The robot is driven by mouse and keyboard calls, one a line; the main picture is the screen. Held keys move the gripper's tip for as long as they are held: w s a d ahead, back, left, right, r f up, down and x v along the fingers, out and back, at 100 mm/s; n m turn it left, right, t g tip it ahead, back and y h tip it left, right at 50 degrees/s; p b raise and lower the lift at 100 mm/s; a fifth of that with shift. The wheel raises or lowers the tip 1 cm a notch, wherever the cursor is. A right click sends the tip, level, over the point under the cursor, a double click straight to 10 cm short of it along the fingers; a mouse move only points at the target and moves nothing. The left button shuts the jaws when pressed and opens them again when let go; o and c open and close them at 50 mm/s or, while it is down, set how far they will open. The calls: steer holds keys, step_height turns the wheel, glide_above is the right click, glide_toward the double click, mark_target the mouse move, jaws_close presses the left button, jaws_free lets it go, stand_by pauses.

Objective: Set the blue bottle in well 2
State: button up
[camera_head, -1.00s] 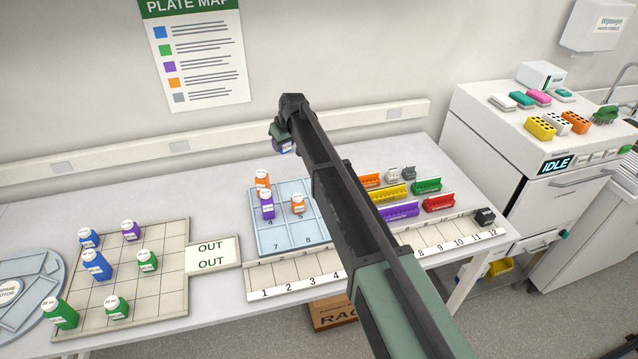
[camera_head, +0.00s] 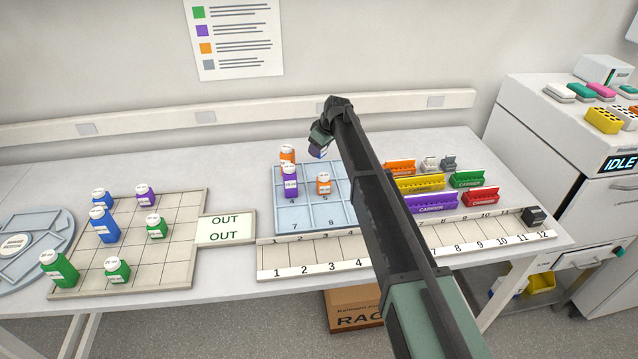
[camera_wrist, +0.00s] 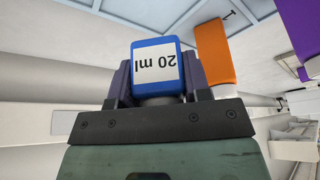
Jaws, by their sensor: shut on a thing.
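My gripper (camera_wrist: 160,85) is shut on the blue bottle (camera_wrist: 153,48), whose white label reads 20 ml upside down in the wrist view. In the head view my gripper (camera_head: 320,142) hangs over the back part of the numbered tray (camera_head: 296,219); the bottle is mostly hidden there by the gripper and arm. An orange bottle (camera_head: 287,151) stands in the back left well, just left of my gripper. A purple bottle (camera_head: 290,184) stands in well 4 and another orange bottle (camera_head: 323,184) right of it. Well 2's number is not readable; the arm covers the tray's right side.
A gridded board (camera_head: 180,246) at left holds blue, purple and green bottles. An OUT plate (camera_head: 226,229) lies between board and tray. A numbered strip (camera_head: 330,263) runs along the front. Coloured carriers (camera_head: 432,203) stand right of my arm. The wall rail (camera_head: 270,113) is behind.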

mark_target(316, 170)
step_height(316, 170, down, 7)
steer(key=b, duration=0.5)
steer(key=shift+f, duration=0.15)
steer(key=shift+r, duration=0.35)
steer(key=shift+f, duration=0.25)
steer(key=o, duration=0.9)
steer(key=p+v, duration=1.2)
steer(key=v, duration=0.1)
steer(key=s+d+m+h, duration=0.1)
steer(key=s+d+m, duration=0.3)
steer(key=s, duration=1)
steer(key=s+d+f+m+g+h, duration=0.1)
steer(key=s+d+m, duration=0.3)
steer(key=s+d, duration=0.6)
steer(key=s+d+m+g+h, duration=0.1)
steer(key=s+d, duration=0.6)
steer(key=s, duration=1)
steer(key=shift+s+d+f+m+h, duration=0.15)
steer(key=shift+f+m+h, duration=0.1)
steer(key=shift+m, duration=0.45)
steer(key=shift+s+d+f+m+h, duration=0.15)
steer(key=shift+m+h, duration=0.1)
steer(key=shift+m, duration=0.45)
